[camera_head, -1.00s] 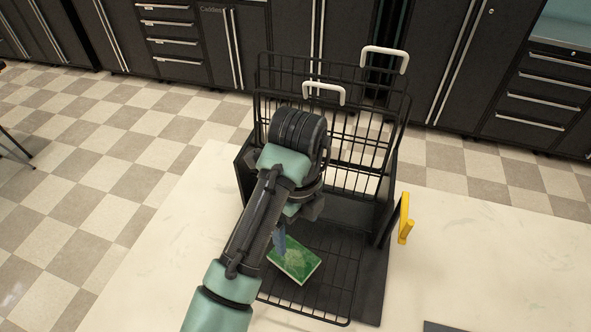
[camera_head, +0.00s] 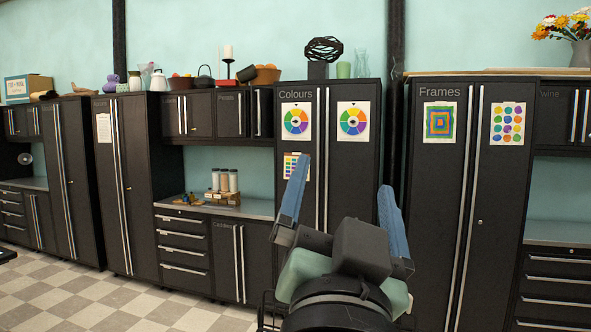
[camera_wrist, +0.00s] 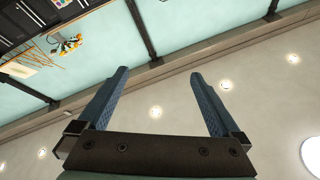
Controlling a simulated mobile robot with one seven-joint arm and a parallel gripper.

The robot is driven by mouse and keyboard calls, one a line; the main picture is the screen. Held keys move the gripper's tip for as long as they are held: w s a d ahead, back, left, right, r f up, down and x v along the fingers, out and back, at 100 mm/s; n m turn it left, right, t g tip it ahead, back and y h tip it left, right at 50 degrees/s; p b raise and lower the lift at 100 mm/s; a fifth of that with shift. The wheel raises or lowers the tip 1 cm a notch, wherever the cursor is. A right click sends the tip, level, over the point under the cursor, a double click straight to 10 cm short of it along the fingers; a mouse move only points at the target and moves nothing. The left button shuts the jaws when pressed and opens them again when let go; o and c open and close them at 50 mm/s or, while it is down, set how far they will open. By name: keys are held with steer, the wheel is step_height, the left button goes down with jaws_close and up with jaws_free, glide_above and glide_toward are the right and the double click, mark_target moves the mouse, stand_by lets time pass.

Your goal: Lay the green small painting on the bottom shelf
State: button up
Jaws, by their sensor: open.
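My gripper (camera_head: 340,205) is raised in front of the dark cabinets in the head view, its two blue fingers spread wide and pointing up. In the wrist view my gripper (camera_wrist: 157,85) is open with nothing between its fingers. The green small painting is out of view in both current views. The wire rack with its shelves is almost wholly out of view; only a bit of dark wire (camera_head: 268,308) shows at the bottom edge of the head view, beside my arm.
Tall dark cabinets marked Colours (camera_head: 300,210) and Frames (camera_head: 440,190) line the wall. A counter (camera_head: 250,207) holds several small jars. Checkered floor (camera_head: 110,305) is clear at the lower left. The wrist view faces the ceiling (camera_wrist: 270,100) and upper wall.

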steer(key=s+a+r+n+t+y, duration=0.4)
steer(key=s+r+n+t, duration=0.1)
steer(key=s, duration=0.4)
step_height(320, 180, up, 2)
steer(key=shift+s+a+r+n, duration=0.2)
steer(key=shift+s+a+n, duration=0.2)
steer(key=shift+n, duration=0.3)
